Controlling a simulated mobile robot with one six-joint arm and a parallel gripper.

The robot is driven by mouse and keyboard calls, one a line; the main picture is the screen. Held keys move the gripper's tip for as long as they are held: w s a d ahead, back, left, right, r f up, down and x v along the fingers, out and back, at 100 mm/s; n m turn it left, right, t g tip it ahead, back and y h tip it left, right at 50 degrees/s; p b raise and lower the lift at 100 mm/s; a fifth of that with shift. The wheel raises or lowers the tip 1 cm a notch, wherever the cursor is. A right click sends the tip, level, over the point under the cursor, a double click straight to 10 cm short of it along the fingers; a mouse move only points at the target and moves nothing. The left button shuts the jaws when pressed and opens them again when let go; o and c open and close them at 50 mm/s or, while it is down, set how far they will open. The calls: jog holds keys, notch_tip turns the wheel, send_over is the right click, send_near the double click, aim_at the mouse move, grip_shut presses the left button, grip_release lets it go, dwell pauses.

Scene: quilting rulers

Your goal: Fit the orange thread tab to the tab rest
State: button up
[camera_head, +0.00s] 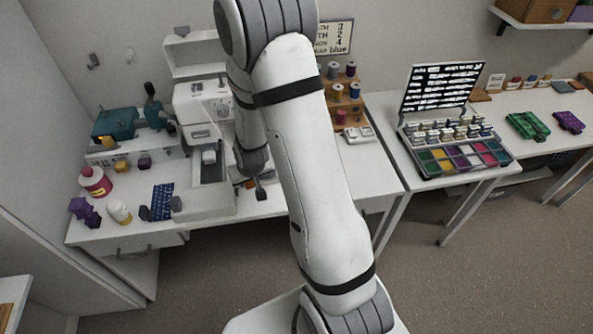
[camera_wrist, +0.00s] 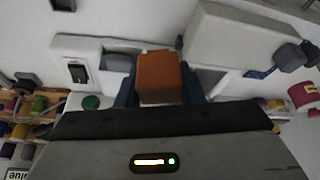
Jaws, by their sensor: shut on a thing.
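The orange thread tab (camera_wrist: 158,78) is a small orange block between the two dark blue fingers of my gripper (camera_wrist: 158,92) in the wrist view. My gripper is shut on it, and pale surfaces lie beyond it. In the head view my gripper (camera_head: 256,188) hangs over the white table, just right of the sewing machine's base (camera_head: 205,203). There the tab shows only as a small orange-brown patch, mostly hidden by the gripper. I cannot tell which thing is the tab rest; my arm hides part of the table.
The white sewing machine (camera_head: 203,107) stands behind. A red-pink spool (camera_head: 95,181), purple blocks (camera_head: 82,209) and a dark blue patterned piece (camera_head: 162,201) lie to the left. A wooden spool rack (camera_head: 347,107) and a box of coloured compartments (camera_head: 465,158) are to the right.

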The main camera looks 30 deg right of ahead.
jog(key=shift+w+d+f+b, duration=0.1)
jog(key=shift+d+f+b, duration=0.15)
jog(key=shift+b, duration=0.1)
jog(key=s+d+f+m+h+b, duration=0.1)
jog(key=s+d+f+m+b, duration=0.1)
jog(key=d+b, duration=1.2)
jog(key=shift+f+m+b, duration=0.5)
jog(key=shift+m+b, duration=0.1)
jog(key=shift+b, duration=0.3)
notch_tip(320, 180, down, 6)
jog(key=b, duration=0.5)
jog(key=shift+r, duration=0.1)
jog(key=shift+f, duration=1.2)
jog(key=o, duration=0.9)
